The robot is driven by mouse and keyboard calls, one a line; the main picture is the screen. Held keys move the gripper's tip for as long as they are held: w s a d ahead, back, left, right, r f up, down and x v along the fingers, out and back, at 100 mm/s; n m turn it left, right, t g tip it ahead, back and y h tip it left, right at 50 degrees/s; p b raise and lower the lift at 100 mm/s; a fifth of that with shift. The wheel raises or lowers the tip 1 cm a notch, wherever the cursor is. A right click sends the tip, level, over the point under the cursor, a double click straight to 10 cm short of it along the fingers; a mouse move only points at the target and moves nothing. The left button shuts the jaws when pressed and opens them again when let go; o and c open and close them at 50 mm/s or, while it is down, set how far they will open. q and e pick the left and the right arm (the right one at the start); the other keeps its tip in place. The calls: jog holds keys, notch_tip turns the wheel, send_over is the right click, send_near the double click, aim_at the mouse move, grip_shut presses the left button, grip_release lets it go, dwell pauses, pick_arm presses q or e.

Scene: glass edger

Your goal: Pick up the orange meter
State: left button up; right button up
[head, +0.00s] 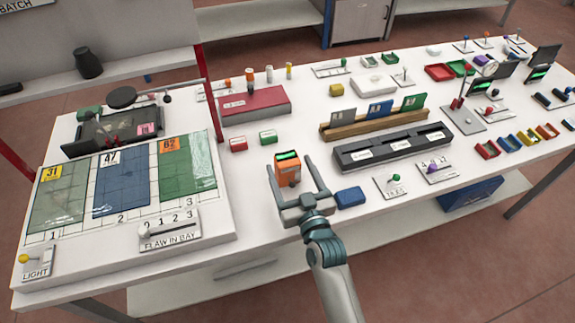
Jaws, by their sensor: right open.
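The orange meter (288,171) is a small upright block with a dark top and a green display, standing on the white table. My right gripper (297,176) is open, with one finger on each side of the meter. Its palm is on the near side of the meter. I cannot tell whether the fingers touch it. My left gripper is not in view.
A blue block (350,197) lies just right of my right gripper. A black slotted tray (394,148) stands further right.

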jog(key=shift+w+a, duration=0.2)
jog(key=shift+w, duration=0.3)
jog(key=c, duration=1.3)
